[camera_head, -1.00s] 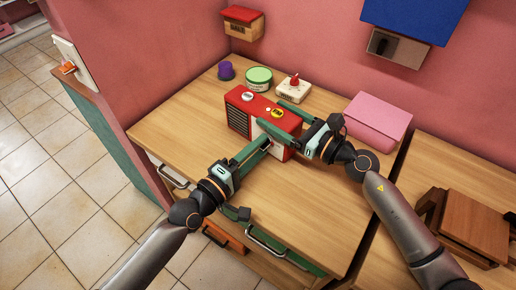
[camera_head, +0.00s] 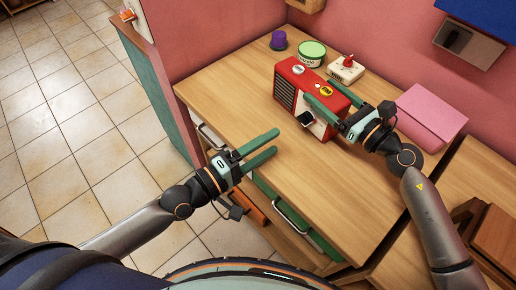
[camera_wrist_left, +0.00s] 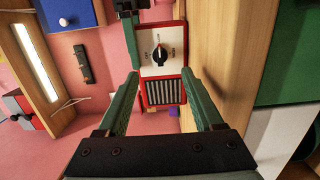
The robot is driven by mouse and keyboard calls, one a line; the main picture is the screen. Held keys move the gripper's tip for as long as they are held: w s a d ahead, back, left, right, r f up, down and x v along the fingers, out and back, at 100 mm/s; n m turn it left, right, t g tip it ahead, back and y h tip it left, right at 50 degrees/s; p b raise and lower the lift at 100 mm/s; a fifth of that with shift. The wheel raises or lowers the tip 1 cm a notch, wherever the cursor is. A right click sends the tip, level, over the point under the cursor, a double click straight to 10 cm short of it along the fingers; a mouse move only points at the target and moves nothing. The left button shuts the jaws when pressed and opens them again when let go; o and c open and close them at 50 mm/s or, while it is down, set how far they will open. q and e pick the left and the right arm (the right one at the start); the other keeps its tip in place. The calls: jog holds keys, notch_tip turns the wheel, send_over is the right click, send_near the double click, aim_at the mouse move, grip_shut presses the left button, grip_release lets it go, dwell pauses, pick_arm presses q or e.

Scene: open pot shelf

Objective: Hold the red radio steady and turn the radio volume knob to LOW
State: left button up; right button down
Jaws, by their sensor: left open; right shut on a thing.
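The red radio (camera_head: 311,80) stands upright on the wooden counter, with a grille and a pale panel on its front. Its black volume knob (camera_wrist_left: 159,53) sits on the pale panel in the left wrist view; it looks like a dark lump (camera_head: 304,118) in the head view.
Behind the radio stand a purple item (camera_head: 278,40), a green-lidded tin (camera_head: 312,51) and a pale box with a red knob (camera_head: 346,69). A pink box (camera_head: 430,113) is at the right. The counter (camera_head: 230,92) left of the radio is clear.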

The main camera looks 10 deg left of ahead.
pick_arm(q)
jog(key=shift+v, duration=1.35)
pick_arm(e)
grip_release()
